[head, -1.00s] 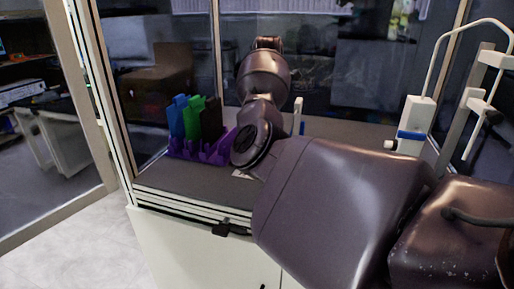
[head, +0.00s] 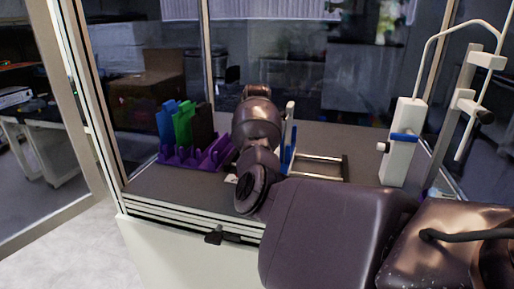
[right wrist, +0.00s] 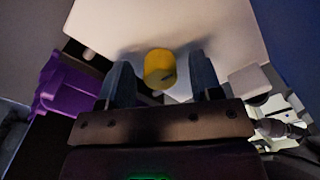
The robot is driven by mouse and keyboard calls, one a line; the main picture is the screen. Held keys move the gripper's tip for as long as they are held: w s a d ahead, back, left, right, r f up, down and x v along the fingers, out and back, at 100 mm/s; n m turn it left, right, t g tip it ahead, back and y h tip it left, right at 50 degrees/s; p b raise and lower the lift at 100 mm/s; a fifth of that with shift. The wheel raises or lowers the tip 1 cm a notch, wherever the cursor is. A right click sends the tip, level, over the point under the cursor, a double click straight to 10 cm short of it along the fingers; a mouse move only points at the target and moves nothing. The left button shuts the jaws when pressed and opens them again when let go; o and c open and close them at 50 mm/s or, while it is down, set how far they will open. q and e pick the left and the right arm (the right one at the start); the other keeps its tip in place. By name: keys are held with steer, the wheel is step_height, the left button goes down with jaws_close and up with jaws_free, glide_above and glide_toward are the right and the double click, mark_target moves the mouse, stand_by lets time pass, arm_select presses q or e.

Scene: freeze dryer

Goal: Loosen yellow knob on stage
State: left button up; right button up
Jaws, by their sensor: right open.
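A yellow knob (right wrist: 160,69) shows in the middle of the right wrist view, in front of a pale panel (right wrist: 165,25). My right gripper (right wrist: 163,77) is open, with one dark finger on each side of the knob. There are visible gaps between knob and fingers in the picture; I cannot tell the depth between them. In the head view my right arm comes in from the right over the bench and hides its gripper and the knob. My left gripper is not in view.
A purple rack (head: 190,158) with blue, green and dark upright pieces stands left of my arm. A metal frame (head: 346,168) lies to its right. A white stand (head: 402,145) with a blue band and bent tube is further right. The bench (head: 160,192) has bare room at front left.

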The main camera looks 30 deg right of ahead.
steer(key=shift+f, duration=0.15)
steer(key=c, duration=0.9)
